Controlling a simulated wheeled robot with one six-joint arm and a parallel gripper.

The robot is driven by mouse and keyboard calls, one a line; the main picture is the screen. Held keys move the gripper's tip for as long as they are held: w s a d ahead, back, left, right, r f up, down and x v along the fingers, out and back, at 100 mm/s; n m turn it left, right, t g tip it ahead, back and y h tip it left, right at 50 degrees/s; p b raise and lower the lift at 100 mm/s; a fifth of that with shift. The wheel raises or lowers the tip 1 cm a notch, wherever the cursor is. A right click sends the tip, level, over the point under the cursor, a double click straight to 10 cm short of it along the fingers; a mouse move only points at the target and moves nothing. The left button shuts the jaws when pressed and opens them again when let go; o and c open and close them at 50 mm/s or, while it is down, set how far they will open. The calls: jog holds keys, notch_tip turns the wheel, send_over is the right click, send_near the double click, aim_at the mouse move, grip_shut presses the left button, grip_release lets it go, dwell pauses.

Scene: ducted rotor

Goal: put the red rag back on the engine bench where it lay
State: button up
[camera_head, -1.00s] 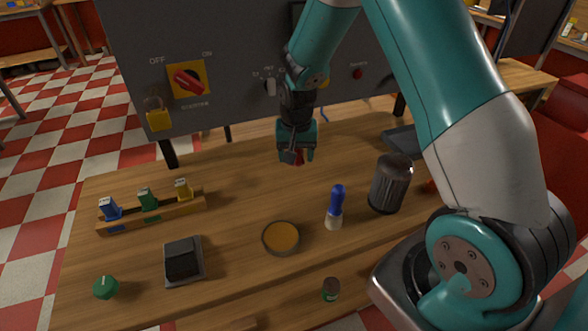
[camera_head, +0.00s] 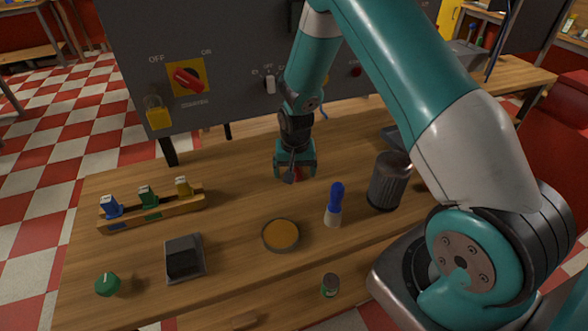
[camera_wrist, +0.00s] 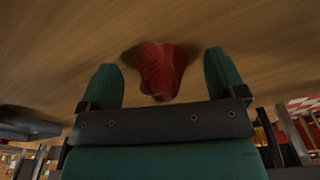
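The red rag (camera_wrist: 160,70) is a crumpled bundle between my fingers in the wrist view. It appears to rest on the wooden bench top (camera_wrist: 60,50), with a dark shadow around it. My gripper (camera_wrist: 162,85) is open around it, with a visible gap between each teal finger and the rag. In the head view my gripper (camera_head: 295,172) is low over the middle of the engine bench (camera_head: 235,185). Only a small red patch of the rag (camera_head: 298,174) shows there; my gripper hides the rest.
A rack of coloured pieces (camera_head: 152,210) is at left. A grey control panel (camera_head: 230,70) rises behind.

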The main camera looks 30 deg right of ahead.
jog(key=shift+r, duration=0.1)
notch_tip(320, 180, up, 12)
jog(key=b, duration=0.2)
jog(key=s+a+r+n+y, duration=0.1)
jog(key=s+a+r+n, duration=0.2)
jog(key=s+a+r, duration=0.4)
jog(key=s+a+r+n+y, duration=0.1)
jog(key=s+a+r+n, duration=0.1)
jog(key=s, duration=0.4)
jog(key=s+a+r+n+y, duration=0.1)
jog(key=s+a+r+n, duration=0.2)
jog(key=s, duration=0.4)
jog(key=s+a+r+n+g+y, duration=0.1)
jog(key=s+a+r+n, duration=0.1)
jog(key=s+a+n, duration=0.3)
jog(key=shift+s+a+r+y, duration=0.35)
jog(key=shift+s+a, duration=0.25)
jog(key=shift+s, duration=0.2)
